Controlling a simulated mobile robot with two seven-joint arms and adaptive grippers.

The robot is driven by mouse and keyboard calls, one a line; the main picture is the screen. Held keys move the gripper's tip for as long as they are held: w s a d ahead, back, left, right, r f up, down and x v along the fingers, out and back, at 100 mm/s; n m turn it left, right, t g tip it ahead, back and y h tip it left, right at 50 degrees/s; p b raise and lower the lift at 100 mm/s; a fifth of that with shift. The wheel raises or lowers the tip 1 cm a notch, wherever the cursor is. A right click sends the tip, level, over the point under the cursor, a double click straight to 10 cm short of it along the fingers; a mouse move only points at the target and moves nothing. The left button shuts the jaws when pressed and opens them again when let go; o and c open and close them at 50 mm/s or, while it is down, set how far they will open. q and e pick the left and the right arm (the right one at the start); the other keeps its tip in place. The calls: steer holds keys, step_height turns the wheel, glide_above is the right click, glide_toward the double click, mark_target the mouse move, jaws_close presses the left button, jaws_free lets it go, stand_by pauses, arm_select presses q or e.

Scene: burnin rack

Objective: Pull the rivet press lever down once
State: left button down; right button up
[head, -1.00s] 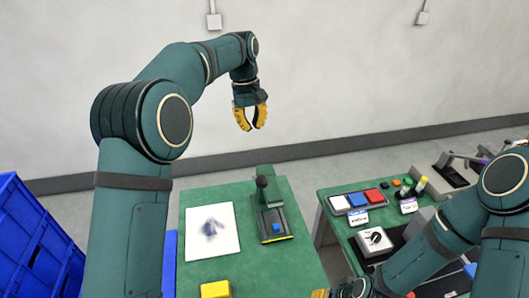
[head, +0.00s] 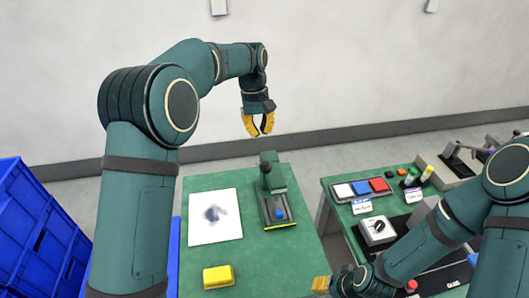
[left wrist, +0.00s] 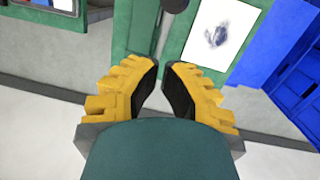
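The rivet press (head: 280,208) is a green stand with a blue spot on its base, at the back right of the green table. Its lever ends in a black knob (head: 265,168), pointing up. My left gripper (head: 260,134) has yellow fingers pointing down, above and apart from the knob in the head view. In the left wrist view my left gripper (left wrist: 161,66) shows a narrow gap between its fingertips and nothing held. The knob (left wrist: 175,5) is at that view's top edge, beyond the fingers. My right gripper (head: 320,284) shows only partly at the bottom; its opening is unclear.
A white sheet with a dark smudge (head: 214,216) and a yellow block (head: 218,277) lie on the green table (head: 200,182). Blue crates (head: 35,225) stand at the left. A second table (head: 335,205) at the right holds coloured buttons (head: 362,190) and a dial box (head: 377,231).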

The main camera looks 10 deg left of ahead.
mark_target(261, 165)
arm_select(q)
steer(key=f, duration=0.1)
steer(key=s+d+f, duration=0.1)
steer(key=f, duration=0.1)
steer(key=s+f, duration=0.1)
steer(key=shift+d+f, duration=0.2)
steer(key=shift+s+d+f+b, duration=0.3)
steer(key=shift+s+f, duration=0.1)
steer(key=shift+f, duration=0.05)
